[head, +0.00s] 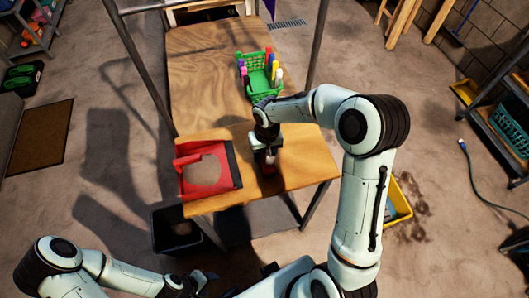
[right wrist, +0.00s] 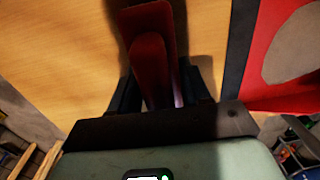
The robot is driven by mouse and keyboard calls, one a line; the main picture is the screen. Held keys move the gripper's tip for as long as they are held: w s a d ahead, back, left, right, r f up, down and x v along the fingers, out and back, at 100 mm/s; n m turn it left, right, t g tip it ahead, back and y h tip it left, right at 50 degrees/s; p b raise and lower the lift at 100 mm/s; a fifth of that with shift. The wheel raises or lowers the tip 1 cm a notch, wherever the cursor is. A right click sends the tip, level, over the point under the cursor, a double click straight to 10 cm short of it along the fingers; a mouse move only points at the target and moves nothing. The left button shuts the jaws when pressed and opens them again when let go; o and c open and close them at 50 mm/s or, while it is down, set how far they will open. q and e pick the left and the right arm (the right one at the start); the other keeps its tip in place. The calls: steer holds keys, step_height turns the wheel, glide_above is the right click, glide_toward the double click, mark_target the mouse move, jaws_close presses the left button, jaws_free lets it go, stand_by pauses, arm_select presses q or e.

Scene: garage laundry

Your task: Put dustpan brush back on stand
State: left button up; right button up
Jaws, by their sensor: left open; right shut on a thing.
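A red dustpan (head: 229,160) with a dark edge lies on the wooden table, near its front left corner. It also shows at the right edge of the right wrist view (right wrist: 268,45). My right gripper (head: 267,158) is over the table just right of the dustpan, pointing down. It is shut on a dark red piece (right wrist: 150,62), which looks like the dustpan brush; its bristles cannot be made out. A little of its red shows below the gripper in the head view (head: 268,170). My left gripper (head: 199,281) is open and low, in front of the table. I cannot pick out a separate stand.
A green basket (head: 262,88) with several coloured items stands further back on the wooden table (head: 205,65). Metal posts rise at the table's sides. A black bin (head: 172,230) is below the front left, and a yellow container (head: 398,203) is on the floor at right.

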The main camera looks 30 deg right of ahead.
steer(key=o, duration=1.3)
steer(key=shift+o, duration=0.2)
steer(key=r, duration=1.2)
steer(key=shift+s+d+r+p, duration=0.1)
steer(key=shift+d+r+p, duration=0.05)
steer(key=shift+d+p, duration=0.2)
